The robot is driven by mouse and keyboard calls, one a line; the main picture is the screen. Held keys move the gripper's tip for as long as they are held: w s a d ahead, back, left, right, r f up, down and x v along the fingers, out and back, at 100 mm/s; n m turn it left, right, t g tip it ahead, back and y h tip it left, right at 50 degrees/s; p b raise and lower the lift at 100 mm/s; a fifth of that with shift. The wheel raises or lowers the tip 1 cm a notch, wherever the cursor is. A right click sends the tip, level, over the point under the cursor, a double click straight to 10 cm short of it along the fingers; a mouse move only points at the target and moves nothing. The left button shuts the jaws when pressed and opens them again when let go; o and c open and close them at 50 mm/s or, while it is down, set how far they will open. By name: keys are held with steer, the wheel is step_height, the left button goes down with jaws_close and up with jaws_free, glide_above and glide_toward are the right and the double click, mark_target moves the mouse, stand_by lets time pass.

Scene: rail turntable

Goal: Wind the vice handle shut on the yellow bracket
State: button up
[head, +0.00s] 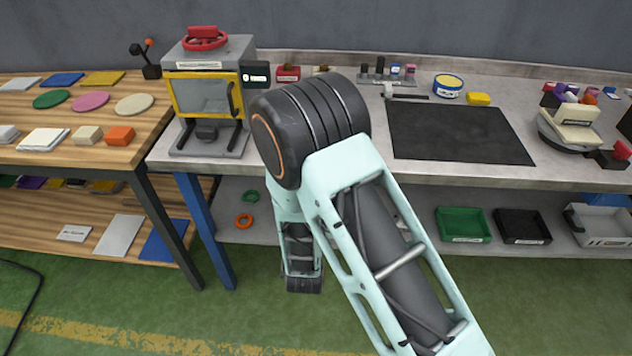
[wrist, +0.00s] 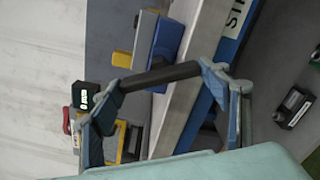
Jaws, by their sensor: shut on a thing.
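In the wrist view, the blue vice (wrist: 168,42) stands at the bench edge, turned sideways in the picture. The yellow bracket (wrist: 122,59) shows at its grey jaw; how tightly it sits there I cannot tell. The dark bar of the vice handle (wrist: 160,76) spans between the two fingers of my gripper (wrist: 161,77), which is shut on it. In the head view, my own arm hides the vice, the bracket and the gripper.
A press with a yellow frame (head: 205,94) and red wheel stands on the left of the bench, beside a small lit display (head: 255,76). A black mat (head: 458,134) lies right of my arm. Green (head: 463,224) and black (head: 522,226) bins sit on the lower shelf.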

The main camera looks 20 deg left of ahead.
steer(key=m+b, duration=0.4)
steer(key=b, duration=0.2)
steer(key=shift+m, duration=0.4)
steer(key=o, duration=1.2)
steer(key=shift+r, duration=0.1)
steer(key=shift+c, duration=0.2)
steer(key=shift+s, duration=0.1)
steer(key=v, duration=1.2)
steer(key=shift+a, duration=0.1)
